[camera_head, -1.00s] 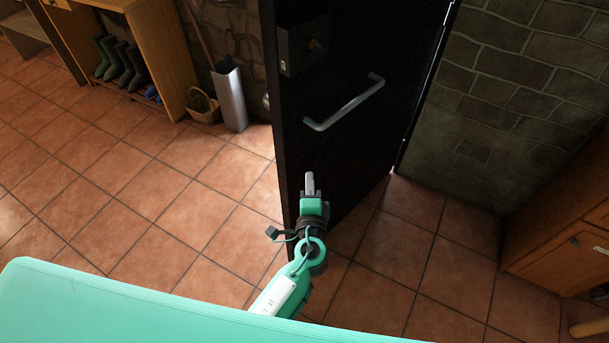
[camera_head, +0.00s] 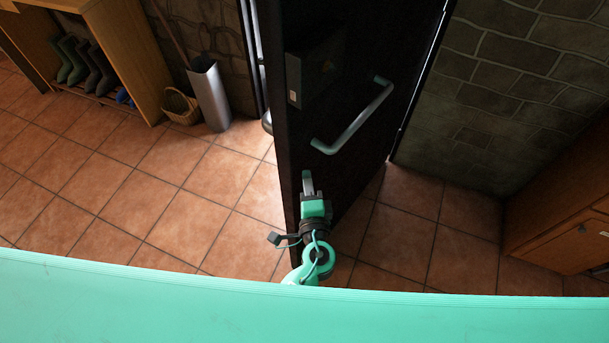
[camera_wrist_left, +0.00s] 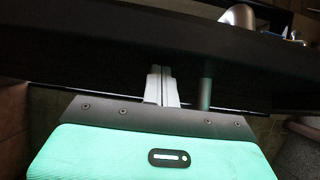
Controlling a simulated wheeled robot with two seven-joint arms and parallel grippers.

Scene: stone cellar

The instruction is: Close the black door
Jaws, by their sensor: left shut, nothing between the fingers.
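The black door (camera_head: 365,140) stands partly open in the head view, with its free edge toward me. It has a grey bar handle (camera_head: 352,122) and a dark lock box (camera_head: 314,72). My left gripper (camera_head: 307,180) is shut and empty, below the handle and close to the door's face near its free edge. In the left wrist view, the shut fingers (camera_wrist_left: 160,84) point at the dark door panel (camera_wrist_left: 100,48) and seem to reach it; contact is not certain. My right gripper is not in view.
A grey metal bin (camera_head: 209,94) and a wicker basket (camera_head: 181,105) stand left of the door. A wooden rack (camera_head: 128,60) with boots is further left. A wooden cabinet (camera_head: 555,215) stands at the right by the stone wall (camera_head: 520,80). Tiled floor is free at left.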

